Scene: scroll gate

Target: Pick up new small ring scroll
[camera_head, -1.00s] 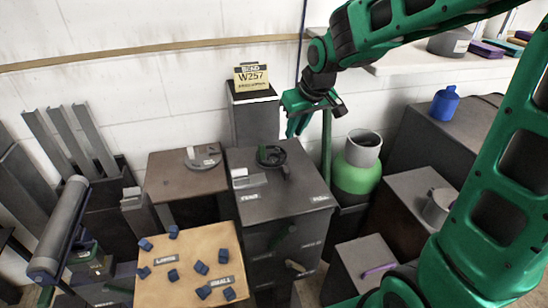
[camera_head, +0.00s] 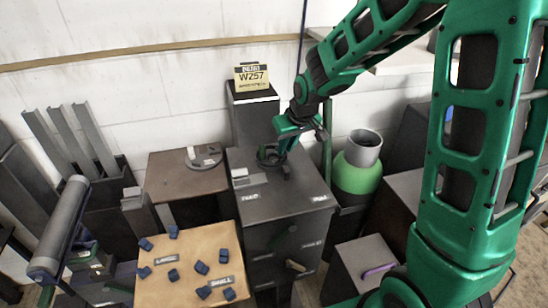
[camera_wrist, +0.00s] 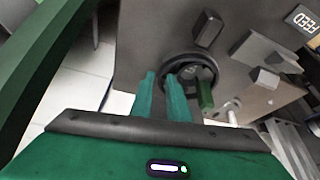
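My gripper (camera_head: 287,140) hangs over the dark cabinet top, close to a black ring-shaped piece (camera_head: 265,158). In the wrist view my gripper (camera_wrist: 161,76) has two green fingers with a gap between them and nothing clearly held. The black ring (camera_wrist: 164,65) lies just past the fingertips, which overlap its left rim; contact cannot be told. Several small blue pieces (camera_head: 201,267) lie on the tan board (camera_head: 190,246), which carries labels reading LARGE (camera_head: 166,259) and SMALL (camera_head: 221,281). I cannot tell for certain which item is the new small ring scroll.
A dark upright block (camera_wrist: 208,30), a green piece (camera_wrist: 205,96) and a grey bracket (camera_wrist: 262,52) stand around the ring. A green canister (camera_head: 357,170) is right of the cabinet. A pillar with a W257 sign (camera_head: 252,78) stands behind.

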